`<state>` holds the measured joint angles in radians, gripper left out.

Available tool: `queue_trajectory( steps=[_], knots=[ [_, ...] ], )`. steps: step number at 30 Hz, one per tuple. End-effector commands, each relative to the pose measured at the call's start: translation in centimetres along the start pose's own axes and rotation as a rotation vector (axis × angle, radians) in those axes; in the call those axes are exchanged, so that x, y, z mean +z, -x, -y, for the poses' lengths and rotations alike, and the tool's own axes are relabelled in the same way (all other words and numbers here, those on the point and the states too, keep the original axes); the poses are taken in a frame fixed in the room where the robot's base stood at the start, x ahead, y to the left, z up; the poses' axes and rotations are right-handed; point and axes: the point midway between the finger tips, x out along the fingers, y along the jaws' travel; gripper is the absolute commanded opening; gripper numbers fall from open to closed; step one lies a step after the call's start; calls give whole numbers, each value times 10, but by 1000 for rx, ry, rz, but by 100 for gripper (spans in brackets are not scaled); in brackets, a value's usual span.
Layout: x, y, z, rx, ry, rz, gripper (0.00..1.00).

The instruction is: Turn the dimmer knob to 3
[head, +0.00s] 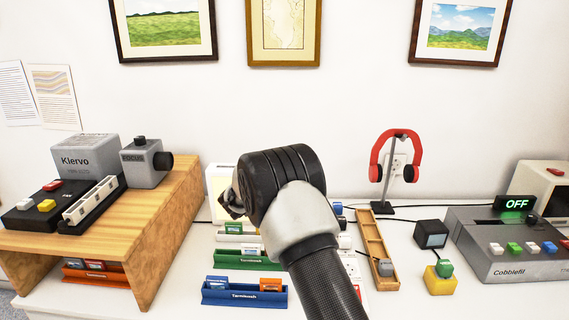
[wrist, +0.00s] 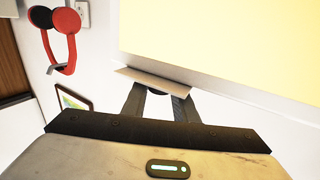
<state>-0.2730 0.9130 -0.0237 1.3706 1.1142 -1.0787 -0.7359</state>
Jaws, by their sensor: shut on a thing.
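A lit cream panel with a pale frame (head: 221,180) stands behind my gripper in the head view, mostly hidden by my arm. It fills the upper right of the wrist view (wrist: 230,45). My gripper (wrist: 155,96) has its two dark fingers at the pale ledge along this panel's edge. It is shut on a small dark round piece (wrist: 156,91), which seems to be the dimmer knob. Most of it is hidden between the fingers, and I cannot read any number or pointer. In the head view the gripper (head: 230,205) is partly covered by my wrist.
Red headphones (head: 396,155) hang on a stand at right. A grey machine (head: 500,262) reading OFF stands at far right. A wooden shelf (head: 185,215) with the Klervo box (head: 86,156) is at left. Green (head: 245,262) and blue (head: 243,297) trays lie in front.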

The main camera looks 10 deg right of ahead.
Motion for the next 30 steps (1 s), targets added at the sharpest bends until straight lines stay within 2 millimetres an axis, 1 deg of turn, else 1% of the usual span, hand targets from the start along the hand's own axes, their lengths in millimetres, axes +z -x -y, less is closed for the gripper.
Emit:
queue_trajectory(
  steps=[1, 2, 3, 5, 13, 17, 20, 23, 30],
  knots=[
    [0, 0, 0, 0, -1, 0, 4],
    [0, 0, 0, 0, -1, 0, 29],
    [0, 0, 0, 0, -1, 0, 36],
    [0, 0, 0, -1, -1, 0, 45],
    [0, 0, 0, -1, -1, 0, 45],
    [-1, 7, 1, -2, -1, 1, 45],
    [-2, 22, 2, -4, -1, 1, 45],
    [-2, 44, 2, -6, 0, 1, 45],
    [-1, 105, 2, -6, 1, 2, 45]
  ],
)
